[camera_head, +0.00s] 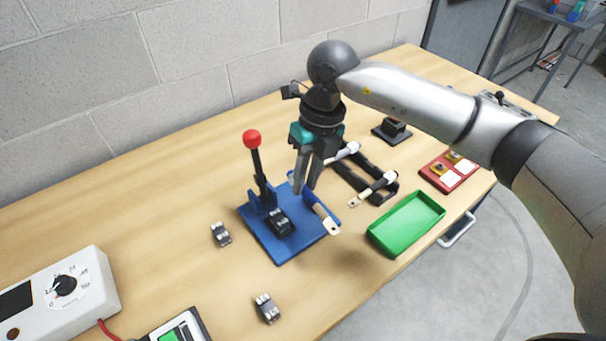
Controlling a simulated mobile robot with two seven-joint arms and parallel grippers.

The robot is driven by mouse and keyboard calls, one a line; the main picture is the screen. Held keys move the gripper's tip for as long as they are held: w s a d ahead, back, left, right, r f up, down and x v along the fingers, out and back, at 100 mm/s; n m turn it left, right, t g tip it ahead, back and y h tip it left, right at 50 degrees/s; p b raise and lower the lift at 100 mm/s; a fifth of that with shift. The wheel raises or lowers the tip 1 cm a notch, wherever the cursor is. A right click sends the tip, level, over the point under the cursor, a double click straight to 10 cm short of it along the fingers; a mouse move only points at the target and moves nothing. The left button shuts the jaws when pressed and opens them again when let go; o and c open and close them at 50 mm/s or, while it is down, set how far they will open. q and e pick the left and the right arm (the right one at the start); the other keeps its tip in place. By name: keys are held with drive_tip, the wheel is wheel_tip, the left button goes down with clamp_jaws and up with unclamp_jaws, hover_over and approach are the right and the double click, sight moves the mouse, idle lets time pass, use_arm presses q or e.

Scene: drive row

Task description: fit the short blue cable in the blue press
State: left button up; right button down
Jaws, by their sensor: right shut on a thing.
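The blue press has a flat blue base plate (284,252), an upright black lever with a red knob (251,138), and a dark die block in the middle of the plate. My right gripper (306,188) points down over the right side of the press and is shut on the short blue cable (309,196). The cable slants down to the right, with a white sleeve and a metal lug at its lower end, to the right of the die block. Its upper end is partly hidden by the fingers. I cannot tell whether the cable touches the plate. My left gripper is out of view.
A black rack (385,194) holding white-ended cables stands behind the gripper. An empty green tray (411,240) lies to the right, with a red board (467,180) beyond. Loose dies (221,234) (267,308) lie near the press. A grey meter (85,282) is at lower left.

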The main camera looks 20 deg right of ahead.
drive_tip(key=m, duration=0.3)
drive_tip(key=w+m, duration=0.1)
drive_tip(key=shift+f+m+t, duration=0.3)
drive_tip(key=shift+f+t, duration=0.05)
drive_tip(key=shift+t, duration=0.05)
drive_tip(key=m, duration=0.4)
drive_tip(key=shift+w+f+t+p, duration=0.3)
drive_tip(key=shift+w+f+t, duration=0.05)
drive_tip(key=shift+t, duration=0.05)
drive_tip(key=m, duration=0.2)
drive_tip(key=w+f+m+h, duration=0.1)
drive_tip(key=m, duration=0.2)
drive_tip(key=m+t, duration=0.1)
drive_tip(key=m, duration=0.2)
drive_tip(key=shift+w+d+f+p, duration=0.2)
drive_tip(key=shift+f+p, duration=0.05)
drive_tip(key=shift+p, duration=0.05)
drive_tip(key=shift+f, duration=0.1)
drive_tip(key=shift+s+d+b+x, duration=0.1)
drive_tip(key=shift+s+b+x, duration=0.05)
drive_tip(key=shift+b+x, duration=0.7)
drive_tip(key=shift+s+d+b+x, duration=0.1)
drive_tip(key=shift+s+b+x, duration=0.1)
drive_tip(key=shift+b+x, duration=0.7)
drive_tip(key=shift+s+d+b+x, duration=0.15)
drive_tip(key=shift+b+x, duration=0.4)
drive_tip(key=shift+x, duration=0.55)
drive_tip(key=shift+f+b, duration=0.4)
drive_tip(key=shift+f, duration=0.25)
